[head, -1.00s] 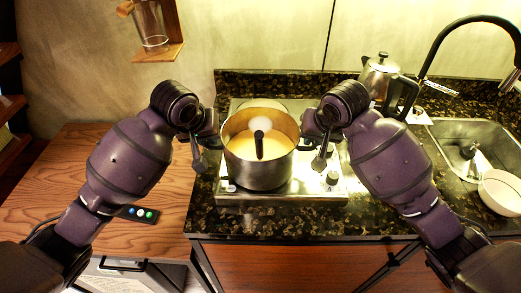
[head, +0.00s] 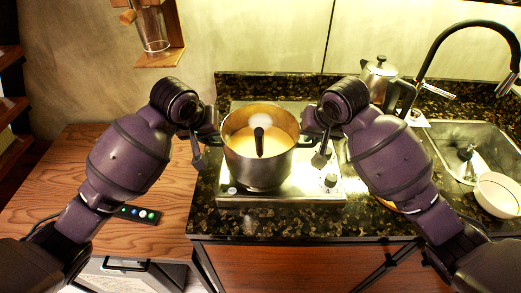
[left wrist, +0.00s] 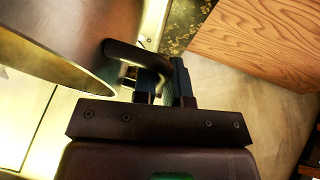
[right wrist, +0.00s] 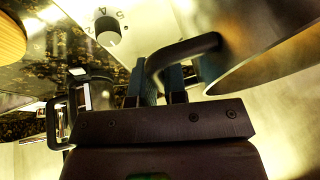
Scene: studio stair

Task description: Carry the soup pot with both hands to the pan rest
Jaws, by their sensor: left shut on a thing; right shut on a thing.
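The steel soup pot (head: 262,172) holds creamy soup, with a dark-handled utensil (head: 259,142) standing in it. It is upright over the steel cooktop (head: 318,190); I cannot tell whether its base touches. My left gripper (head: 213,139) is shut on the pot's left handle, a dark bar in the left wrist view (left wrist: 132,54). My right gripper (head: 306,140) is shut on the right handle, a dark bar in the right wrist view (right wrist: 185,50). A round wooden piece, apparently the pan rest (right wrist: 10,38), shows at the right wrist view's left edge; my right arm mostly hides it in the head view.
A moka-style kettle (head: 379,78) stands behind my right arm. The sink (head: 480,150) with a black faucet (head: 432,62) and white bowl (head: 498,193) is at right. A wooden counter (head: 50,185) lies left, with a small button panel (head: 138,214).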

